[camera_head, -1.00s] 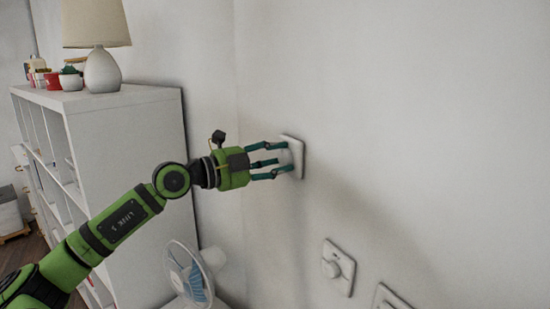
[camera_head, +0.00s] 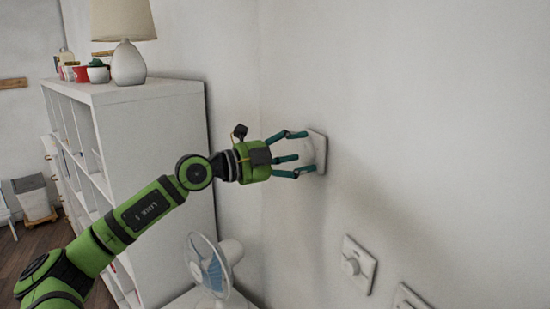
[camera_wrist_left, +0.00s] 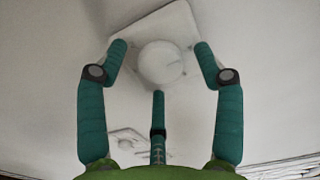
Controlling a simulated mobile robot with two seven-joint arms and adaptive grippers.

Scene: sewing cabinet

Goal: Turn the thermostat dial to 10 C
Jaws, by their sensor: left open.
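The thermostat is a white square plate (camera_head: 319,150) with a round white dial, mounted on the wall. In the left wrist view its round dial (camera_wrist_left: 160,64) is centred in front of the plate (camera_wrist_left: 172,20). My left gripper (camera_head: 303,152) is open, its teal fingers spread around the dial. In the wrist view two fingertips lie left and right of the dial and the third lies below it, with gaps showing. I cannot read any marks on the dial. My right gripper is not in view.
A second wall plate with a round knob (camera_head: 351,264) is lower right, with another plate (camera_head: 408,298) beside it. A fan (camera_head: 212,266) stands below my arm. A white shelf (camera_head: 160,150) with a lamp (camera_head: 128,62) stands left. The wall to the right is bare.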

